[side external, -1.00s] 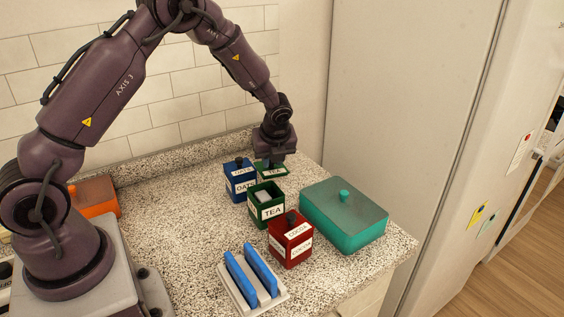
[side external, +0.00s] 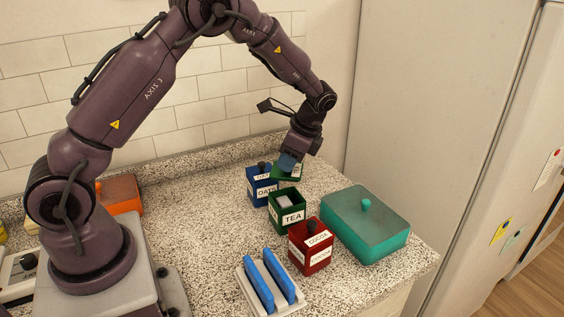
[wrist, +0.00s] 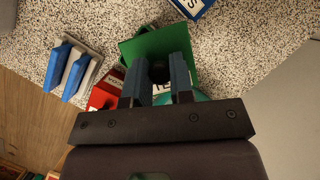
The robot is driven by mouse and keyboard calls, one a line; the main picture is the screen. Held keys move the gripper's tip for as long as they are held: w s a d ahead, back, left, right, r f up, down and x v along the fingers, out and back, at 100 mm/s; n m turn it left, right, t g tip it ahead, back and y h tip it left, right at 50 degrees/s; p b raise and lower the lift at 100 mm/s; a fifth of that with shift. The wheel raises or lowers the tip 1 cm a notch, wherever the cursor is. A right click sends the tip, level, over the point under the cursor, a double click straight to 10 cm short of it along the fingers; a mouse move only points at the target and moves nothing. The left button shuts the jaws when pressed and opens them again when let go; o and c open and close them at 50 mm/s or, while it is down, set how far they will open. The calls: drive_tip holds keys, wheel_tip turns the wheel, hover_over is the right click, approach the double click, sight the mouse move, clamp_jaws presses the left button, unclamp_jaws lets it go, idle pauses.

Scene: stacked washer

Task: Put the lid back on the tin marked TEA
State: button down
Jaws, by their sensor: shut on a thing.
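My gripper (side external: 288,163) is shut on the dark knob of the green TEA lid (side external: 287,173). It holds the lid behind and above the open tin. The lid's green plate (wrist: 150,44) and knob (wrist: 158,72) show between the blue fingers in the wrist view. The green tin marked TEA (side external: 293,217) stands upright and open on the counter, with something whitish inside. In the wrist view I cannot clearly make out the tin behind the lid.
The blue OATS tin (side external: 262,191) stands close at the left and the red COCOA tin (side external: 310,257) in front, both lidded. A teal box (side external: 364,235) is at the right. A white rack with blue slabs (side external: 262,283) is at the front. An orange box (side external: 122,197) lies far left.

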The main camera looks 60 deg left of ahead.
sight(292, 175)
drive_tip(key=n, duration=0.1)
drive_tip(key=d+r+n, duration=0.1)
drive_tip(key=n, duration=0.1)
drive_tip(key=n+g+h, duration=0.1)
drive_tip(key=shift+s+d+r, duration=0.1)
drive_tip(key=shift+d+r, duration=0.1)
drive_tip(key=shift+d, duration=0.05)
drive_tip(key=shift+s+d+r+n+h, duration=0.2)
drive_tip(key=shift+r+n+h, duration=0.1)
drive_tip(key=shift+n, duration=0.5)
drive_tip(key=shift+s+d+f+n, duration=0.1)
drive_tip(key=shift+s+n, duration=0.15)
drive_tip(key=shift+n, duration=0.25)
drive_tip(key=shift+f, duration=3.15)
drive_tip(key=shift+f, duration=0.1)
drive_tip(key=shift+c, duration=2.2)
unclamp_jaws()
